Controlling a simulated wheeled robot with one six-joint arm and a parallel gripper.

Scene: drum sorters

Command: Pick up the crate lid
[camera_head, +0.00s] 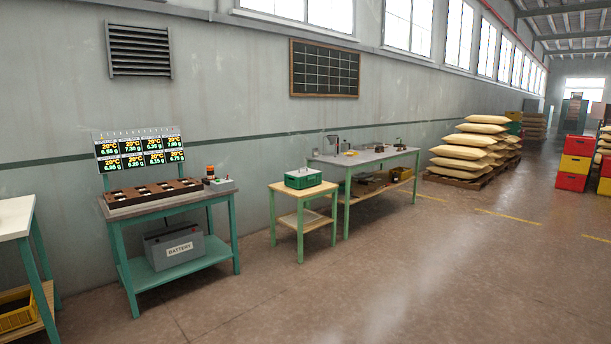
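A small green crate (303,180) stands on a small wooden-topped table (290,188) with green legs, near the middle of the view. Its top looks closed by a green lid (303,172) with a dark thing, perhaps a handle, on it; it is too small to tell clearly. My gripper is not in view.
A teal bench (178,209) with a brown tray (152,193), a display board and a battery (175,248) stands at left. A longer grey-topped bench (365,155) stands right of the small table. Stacked sacks (470,148) and red-yellow crates (575,165) are farther right. The front floor is clear.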

